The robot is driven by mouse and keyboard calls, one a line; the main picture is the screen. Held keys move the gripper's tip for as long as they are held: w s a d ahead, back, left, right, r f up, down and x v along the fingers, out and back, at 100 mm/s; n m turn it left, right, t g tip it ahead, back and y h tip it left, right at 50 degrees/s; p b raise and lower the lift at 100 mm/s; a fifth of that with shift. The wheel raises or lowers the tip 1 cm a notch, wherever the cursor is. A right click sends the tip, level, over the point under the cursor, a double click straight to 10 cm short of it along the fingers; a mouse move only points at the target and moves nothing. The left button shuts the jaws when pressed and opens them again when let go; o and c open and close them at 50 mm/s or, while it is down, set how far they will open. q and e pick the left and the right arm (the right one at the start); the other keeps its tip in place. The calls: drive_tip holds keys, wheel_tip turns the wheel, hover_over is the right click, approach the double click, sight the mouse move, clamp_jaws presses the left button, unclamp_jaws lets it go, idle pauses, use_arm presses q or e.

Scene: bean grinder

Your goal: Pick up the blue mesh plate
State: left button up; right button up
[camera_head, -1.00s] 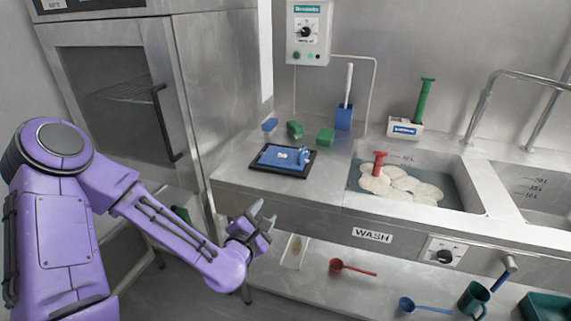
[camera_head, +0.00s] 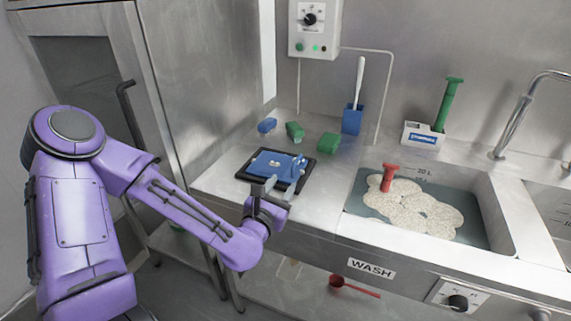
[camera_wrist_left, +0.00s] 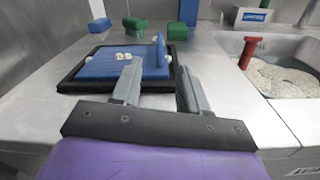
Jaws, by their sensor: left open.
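The blue mesh plate (camera_head: 273,163) lies flat in a black tray (camera_head: 246,178) on the steel counter, left of the sink. It has a raised blue handle at its right side and a few small pale pieces on top. My left gripper (camera_head: 268,188) is at the tray's front edge. In the left wrist view the plate (camera_wrist_left: 103,65) is just ahead, and the open fingers (camera_wrist_left: 158,85) point at it, with the upright handle beyond the gap between them. The gripper holds nothing. My right gripper is not in view.
Blue and green blocks (camera_head: 294,130) sit behind the tray, with a blue brush holder (camera_head: 352,119) at the wall. The sink (camera_head: 482,220) at right holds pale round pieces and a red-handled tool (camera_head: 388,177). The oven (camera_head: 150,100) stands left.

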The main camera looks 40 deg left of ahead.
sight(293, 167)
use_arm(q)
drive_tip(key=b, duration=0.1)
drive_tip(key=w+b, duration=0.1)
drive_tip(key=b, duration=0.1)
drive_tip(key=shift+w+a+f, duration=0.15)
drive_tip(key=shift+a+f, duration=0.1)
drive_tip(key=shift+f, duration=0.1)
drive_tip(key=x, duration=0.8)
drive_tip(key=shift+w+r+b, duration=0.15)
drive_tip(key=shift+r+b, duration=0.2)
drive_tip(key=shift+b, duration=0.05)
clamp_jaws()
